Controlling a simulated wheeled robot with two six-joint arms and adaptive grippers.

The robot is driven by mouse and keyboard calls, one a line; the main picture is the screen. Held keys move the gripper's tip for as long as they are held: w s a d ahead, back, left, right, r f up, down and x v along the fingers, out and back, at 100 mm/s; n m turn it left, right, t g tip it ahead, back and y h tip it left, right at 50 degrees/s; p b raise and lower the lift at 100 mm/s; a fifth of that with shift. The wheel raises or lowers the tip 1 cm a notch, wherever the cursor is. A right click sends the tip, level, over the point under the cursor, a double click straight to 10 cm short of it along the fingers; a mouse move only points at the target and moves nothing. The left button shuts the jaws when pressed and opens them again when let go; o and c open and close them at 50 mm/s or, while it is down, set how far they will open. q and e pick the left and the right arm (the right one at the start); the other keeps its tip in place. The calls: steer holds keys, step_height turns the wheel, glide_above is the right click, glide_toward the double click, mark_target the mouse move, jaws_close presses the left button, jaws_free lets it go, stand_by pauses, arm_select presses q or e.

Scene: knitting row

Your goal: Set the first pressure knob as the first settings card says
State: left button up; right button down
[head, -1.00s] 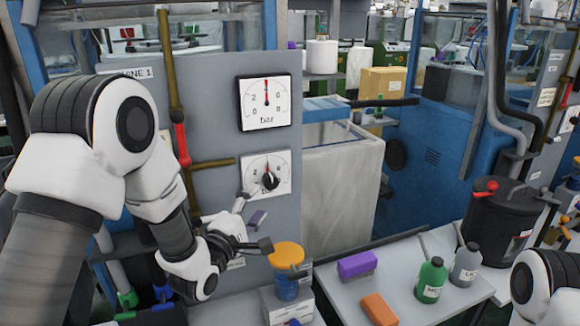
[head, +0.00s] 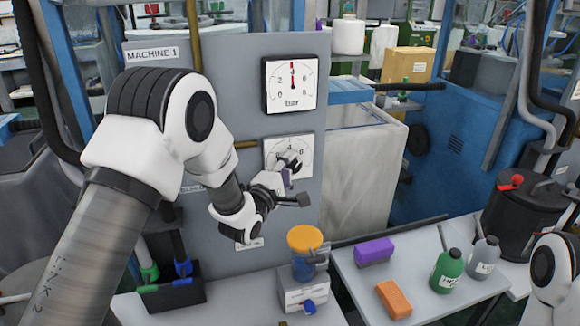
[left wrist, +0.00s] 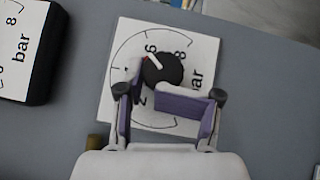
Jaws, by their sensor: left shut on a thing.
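The first pressure knob is black with a white pointer line and sits on a white dial (head: 270,160) on the grey panel, below the gauge (head: 291,84). In the left wrist view the knob (left wrist: 165,72) lies between the purple finger pads, its white line slanting toward the dial's 6 side near a red mark. My left gripper (head: 288,170) is shut on the knob, and its fingers hide much of it in the head view; they also show in the left wrist view (left wrist: 163,86). The gauge's red needle points straight up. I cannot make out a settings card. My right gripper is out of view.
A jar with an orange lid (head: 305,239) stands below the panel. A side table (head: 430,305) holds a purple block (head: 374,251), an orange block (head: 394,299) and two bottles. A black box with handled tools (head: 172,295) stands at lower left.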

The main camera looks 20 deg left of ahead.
arm_select(q)
steer(key=shift+s+d+r, duration=0.1)
steer(key=shift+d, duration=0.05)
jaws_close()
steer(key=shift+d, duration=0.2)
steer(key=o, duration=0.7)
jaws_free()
steer(key=shift+d, duration=0.1)
steer(key=o, duration=0.4)
steer(key=shift+f, duration=0.2)
steer(key=shift+w, duration=0.2)
steer(key=shift+s+r, duration=0.1)
steer(key=shift+s, duration=0.05)
